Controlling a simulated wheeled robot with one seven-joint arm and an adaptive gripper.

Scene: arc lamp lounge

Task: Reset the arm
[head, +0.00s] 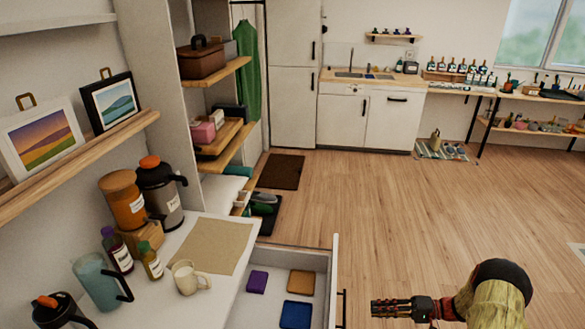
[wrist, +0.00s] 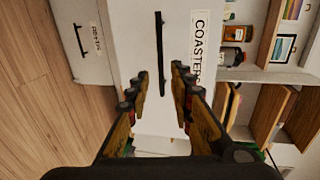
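My gripper (head: 376,308) is low at the right of the open drawer (head: 334,265) in the head view, with a gap between its tips and the drawer handle (head: 344,308). In the wrist view my gripper (wrist: 160,76) is open, its fingers spread with nothing held. The drawer's dark handle (wrist: 159,40) shows between and beyond the fingertips, apart from them. The white drawer front carries a "COASTERS" label (wrist: 198,50).
The drawer holds a purple coaster (head: 257,282), a tan coaster (head: 300,282) and a blue coaster (head: 296,314). A cream mug (head: 186,277) and blue pitcher (head: 97,283) stand on the counter. Open wooden floor (head: 400,200) lies beyond and right of the drawer.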

